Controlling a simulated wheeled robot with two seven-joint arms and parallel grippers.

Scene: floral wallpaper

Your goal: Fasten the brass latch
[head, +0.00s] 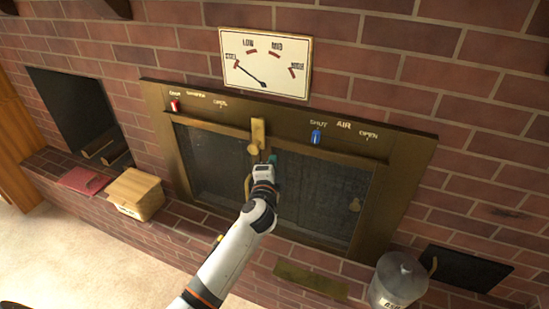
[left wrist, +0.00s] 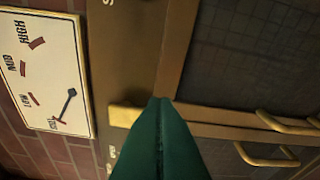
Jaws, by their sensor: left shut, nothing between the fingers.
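The brass latch (head: 258,132) is a short upright bar at the top middle of the fireplace frame, above the seam of the dark mesh doors (head: 320,190). A round brass knob sits by its lower end. In the left wrist view the latch (left wrist: 124,115) shows beside my fingertips, partly hidden behind them. My left gripper (head: 272,160) is just below and right of the latch. Its green fingers are closed together with nothing between them, as the left wrist view also shows (left wrist: 160,102). I cannot tell whether they touch the latch. My right gripper is in neither view.
A red slider (head: 175,105) and a blue slider (head: 317,135) sit on the frame. Brass door handles (left wrist: 285,122) stick out nearby. A wooden box (head: 135,193) and metal canister (head: 399,280) stand on the brick hearth.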

